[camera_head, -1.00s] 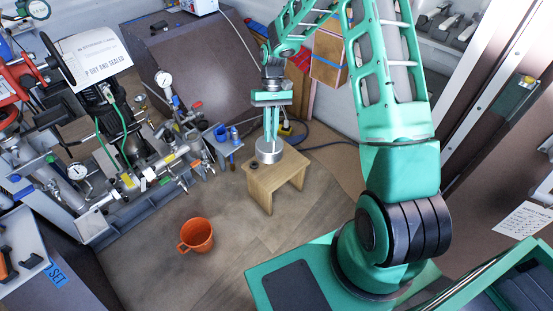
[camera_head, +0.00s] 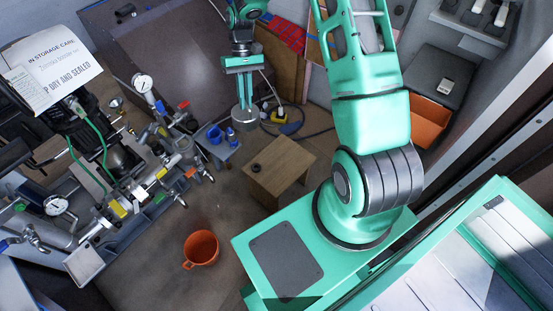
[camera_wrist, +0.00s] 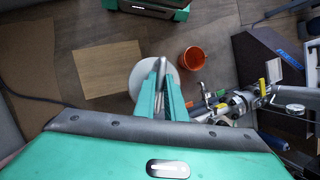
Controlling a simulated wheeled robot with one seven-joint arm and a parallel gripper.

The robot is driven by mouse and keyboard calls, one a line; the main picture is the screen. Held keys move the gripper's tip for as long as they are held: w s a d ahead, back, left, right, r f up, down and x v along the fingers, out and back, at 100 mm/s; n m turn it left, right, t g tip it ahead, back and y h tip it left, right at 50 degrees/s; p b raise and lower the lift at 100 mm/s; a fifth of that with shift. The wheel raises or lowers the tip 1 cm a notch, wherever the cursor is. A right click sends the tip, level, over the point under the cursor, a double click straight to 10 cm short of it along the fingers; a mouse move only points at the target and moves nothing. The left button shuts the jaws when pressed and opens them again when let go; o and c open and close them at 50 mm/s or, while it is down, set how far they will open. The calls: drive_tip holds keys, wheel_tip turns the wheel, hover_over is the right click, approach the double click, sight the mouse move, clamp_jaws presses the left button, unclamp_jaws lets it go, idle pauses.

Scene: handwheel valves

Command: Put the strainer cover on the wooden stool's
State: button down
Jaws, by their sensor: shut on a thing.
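The strainer cover (camera_head: 245,121) is a round, silvery metal piece. My gripper (camera_head: 244,101) points down and is shut on it from above. In the wrist view the cover (camera_wrist: 143,72) shows as a pale disc beneath my two green fingers, with a grey stem between them. The wooden stool (camera_head: 289,154) stands on the floor with a bare, light brown top and a small dark round thing (camera_head: 255,168) near its left corner. In the head view the cover hangs behind and left of the stool; in the wrist view it overlaps the right edge of the stool top (camera_wrist: 108,68).
An orange bucket (camera_head: 201,248) stands on the floor at front left. A small blue-grey stand (camera_head: 218,148) with blue items is left of the stool. Pipework with gauges and valves (camera_head: 130,180) fills the left side. A cable and a yellow thing (camera_head: 290,125) lie behind the stool.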

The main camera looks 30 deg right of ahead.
drive_tip(key=shift+w+d, duration=0.15)
drive_tip(key=shift+d+f, duration=0.1)
drive_tip(key=shift+f, duration=0.3)
drive_tip(key=s+d+f+m+t, duration=0.1)
drive_tip(key=s+f+m+t, duration=0.25)
drive_tip(key=f+m, duration=0.8)
drive_tip(key=s+d+f+m+t, duration=0.2)
drive_tip(key=f+m+t, duration=0.3)
drive_tip(key=f+m, duration=0.6)
drive_tip(key=d+f, duration=1)
drive_tip(key=d, duration=0.1)
drive_tip(key=shift+w+m+y, duration=0.15)
drive_tip(key=shift+m+y, duration=0.2)
drive_tip(key=shift+y, duration=0.05)
drive_tip(key=shift+d+f+g, duration=0.1)
drive_tip(key=shift+g, duration=0.15)
